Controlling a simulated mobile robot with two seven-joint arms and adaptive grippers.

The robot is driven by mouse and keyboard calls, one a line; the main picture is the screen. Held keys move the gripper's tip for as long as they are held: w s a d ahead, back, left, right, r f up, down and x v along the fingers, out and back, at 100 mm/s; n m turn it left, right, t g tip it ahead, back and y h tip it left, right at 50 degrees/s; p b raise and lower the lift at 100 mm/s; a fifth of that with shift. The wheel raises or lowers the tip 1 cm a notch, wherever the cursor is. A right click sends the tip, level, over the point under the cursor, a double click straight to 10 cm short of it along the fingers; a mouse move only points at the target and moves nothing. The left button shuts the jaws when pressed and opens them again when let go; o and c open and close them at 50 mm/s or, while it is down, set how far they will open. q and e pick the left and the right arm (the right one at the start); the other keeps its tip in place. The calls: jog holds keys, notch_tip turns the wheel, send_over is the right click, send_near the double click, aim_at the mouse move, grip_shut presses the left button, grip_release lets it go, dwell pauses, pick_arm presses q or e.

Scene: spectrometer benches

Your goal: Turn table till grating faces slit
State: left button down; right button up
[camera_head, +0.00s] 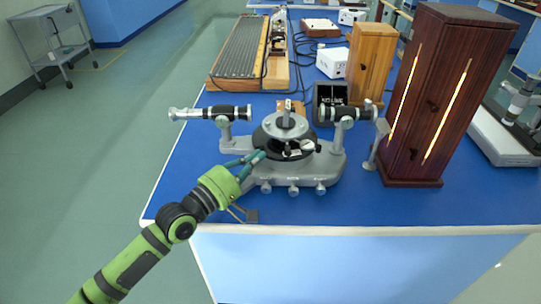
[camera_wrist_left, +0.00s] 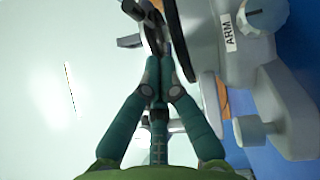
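The spectrometer (camera_head: 330,165) stands on the blue bench, with a round dark table (camera_head: 265,138) at its centre. A small pale piece (camera_head: 307,146) is on the table; I cannot tell if it is the grating. One tube (camera_head: 215,112) points left and another tube (camera_head: 345,113) points right toward the wooden lamp box; the slit itself is too small to see. My left gripper (camera_head: 261,155) is at the table's front-left rim, its fingertips together. In the left wrist view the fingertips (camera_wrist_left: 163,50) meet beside a dark edge; anything thin between them is hidden. My right gripper is not visible.
A dark red box with two glowing slits (camera_head: 430,100) stands close on the right. A knob marked ARM (camera_wrist_left: 262,14) is near the left fingers. Behind are a wooden box (camera_head: 371,60), a dark box (camera_head: 328,92) and a ribbed board (camera_head: 242,55). The bench's front-left corner is mostly clear.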

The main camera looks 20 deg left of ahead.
aim_at(270, 158)
pick_arm(q)
jog(key=d, duration=0.2)
jog(key=w+d, duration=0.1)
jog(key=shift+d+r+p, duration=0.2)
jog(key=shift+r+p, duration=0.05)
jog(key=shift+p, duration=0.15)
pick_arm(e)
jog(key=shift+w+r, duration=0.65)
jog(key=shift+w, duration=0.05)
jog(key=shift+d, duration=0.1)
